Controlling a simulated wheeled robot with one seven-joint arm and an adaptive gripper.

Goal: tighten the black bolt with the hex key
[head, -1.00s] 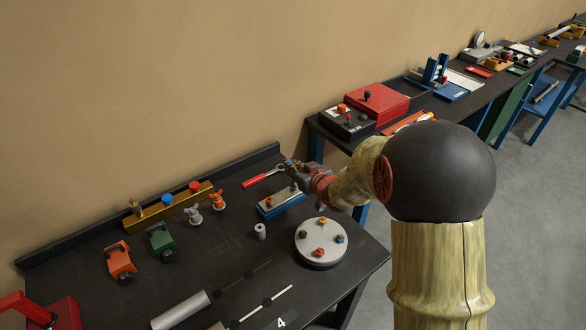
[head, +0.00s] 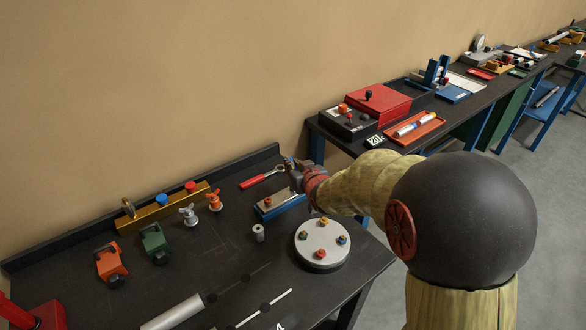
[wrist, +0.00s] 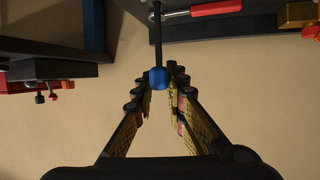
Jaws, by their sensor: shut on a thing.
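My gripper (head: 291,168) is over the back right of the near bench. In the wrist view its fingers (wrist: 157,88) are closed around a tool with a blue end (wrist: 158,77) and a thin black shaft (wrist: 155,30), which I take for the hex key. The shaft runs away from the fingers towards the dark bench. Below the gripper in the head view is a blue block with a light metal top (head: 278,207). A red bolt (head: 267,202) shows on its left. The black bolt cannot be made out; my gripper covers the block's right end.
A red-handled wrench (head: 254,182) lies just left of my gripper, near the back ledge. A round grey plate with several coloured bolts (head: 322,253) stands in front. A small grey cylinder (head: 258,233) is left of the block. A brass bar (head: 165,209) lies further left.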

